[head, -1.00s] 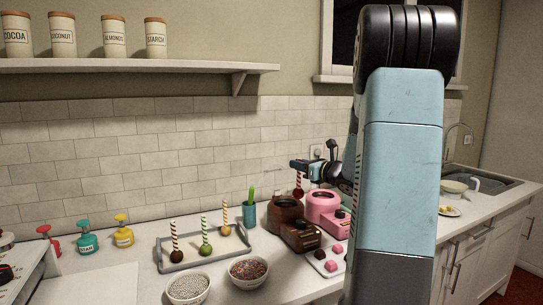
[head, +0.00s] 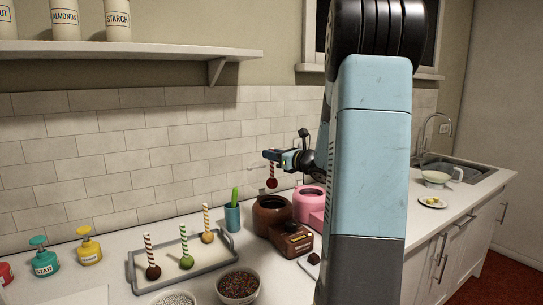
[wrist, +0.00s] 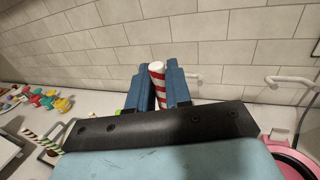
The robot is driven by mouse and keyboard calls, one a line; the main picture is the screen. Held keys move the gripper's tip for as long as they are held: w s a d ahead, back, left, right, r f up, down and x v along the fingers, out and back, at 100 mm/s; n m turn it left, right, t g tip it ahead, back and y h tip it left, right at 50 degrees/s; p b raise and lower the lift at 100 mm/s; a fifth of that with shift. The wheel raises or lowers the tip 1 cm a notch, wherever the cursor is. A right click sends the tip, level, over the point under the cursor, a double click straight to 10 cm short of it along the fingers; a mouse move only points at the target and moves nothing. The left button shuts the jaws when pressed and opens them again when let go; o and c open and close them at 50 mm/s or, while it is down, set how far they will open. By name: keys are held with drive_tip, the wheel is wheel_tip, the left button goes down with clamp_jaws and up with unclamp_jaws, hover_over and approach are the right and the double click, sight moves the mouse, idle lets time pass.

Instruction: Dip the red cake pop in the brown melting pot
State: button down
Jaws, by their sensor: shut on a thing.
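My gripper (head: 272,155) is shut on the red-and-white striped stick of the red cake pop (head: 271,183). The pop hangs head down in the head view, and its dark red ball appears over the opening of the brown melting pot (head: 268,222), with a small gap above the rim. The exact depth is hard to tell. In the wrist view the striped stick (wrist: 158,80) stands between the two blue fingers; the ball is hidden there.
A pink melting pot (head: 308,204) stands right beside the brown one, partly behind my arm. The tiled wall is close behind.

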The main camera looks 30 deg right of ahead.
sight(272, 179)
drive_tip(key=shift+f, duration=6.1)
drive_tip(key=shift+f, duration=0.35)
drive_tip(key=shift+r, duration=0.1)
drive_tip(key=shift+r, duration=3.05)
